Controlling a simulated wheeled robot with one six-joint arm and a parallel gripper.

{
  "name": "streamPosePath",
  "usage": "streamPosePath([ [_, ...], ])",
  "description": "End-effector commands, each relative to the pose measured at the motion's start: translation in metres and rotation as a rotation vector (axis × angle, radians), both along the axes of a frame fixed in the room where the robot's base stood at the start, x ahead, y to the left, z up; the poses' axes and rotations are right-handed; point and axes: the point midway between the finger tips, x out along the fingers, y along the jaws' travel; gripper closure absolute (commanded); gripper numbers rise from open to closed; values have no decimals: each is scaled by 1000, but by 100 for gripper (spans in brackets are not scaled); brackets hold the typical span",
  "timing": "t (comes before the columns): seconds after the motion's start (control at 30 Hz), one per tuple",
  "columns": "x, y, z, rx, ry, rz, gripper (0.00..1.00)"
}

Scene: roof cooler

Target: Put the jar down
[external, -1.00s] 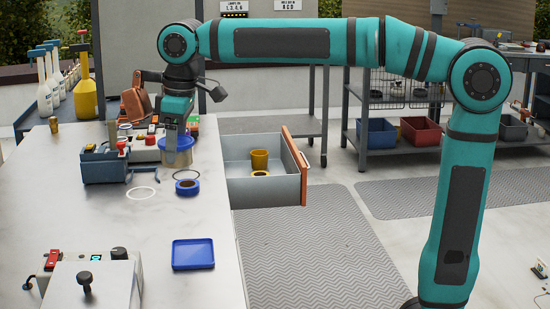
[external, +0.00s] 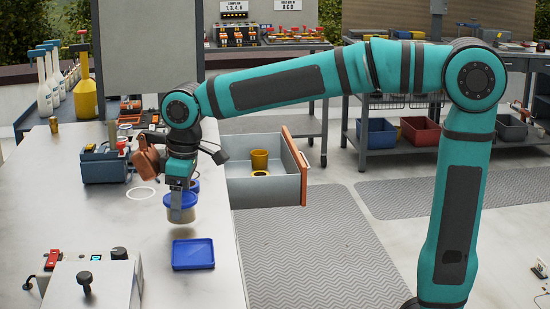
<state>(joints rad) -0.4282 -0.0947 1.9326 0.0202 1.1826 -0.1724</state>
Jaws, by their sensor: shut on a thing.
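A small jar (external: 181,214) with a pale body and a blue upper part is held in my gripper (external: 180,203). The gripper points down, shut on the jar near its blue part. The jar looks upright and a little above the grey bench top, just behind a blue square tray (external: 193,253). The tray is empty. Whether the jar touches the bench is hard to tell, but a shadow shows below it. The gripper covers part of the jar and most of a blue ring behind it.
A white ring (external: 141,193) lies flat left of the jar. A blue device (external: 105,165) stands farther back. A control box (external: 95,285) is at the front left. An open drawer (external: 262,184) holding a yellow cup (external: 260,160) juts out right of the bench.

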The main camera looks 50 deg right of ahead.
Motion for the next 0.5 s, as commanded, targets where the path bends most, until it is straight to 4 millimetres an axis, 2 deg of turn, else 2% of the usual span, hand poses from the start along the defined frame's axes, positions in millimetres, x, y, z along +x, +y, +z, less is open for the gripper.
streamPosePath([
  [0.03, 0, 0, -8, -1, 3, 0, 59],
  [0.17, 0, 0, -20, -1, 1, 0, 59],
  [0.5, 0, 0, -22, -1, 1, 0, 59],
])
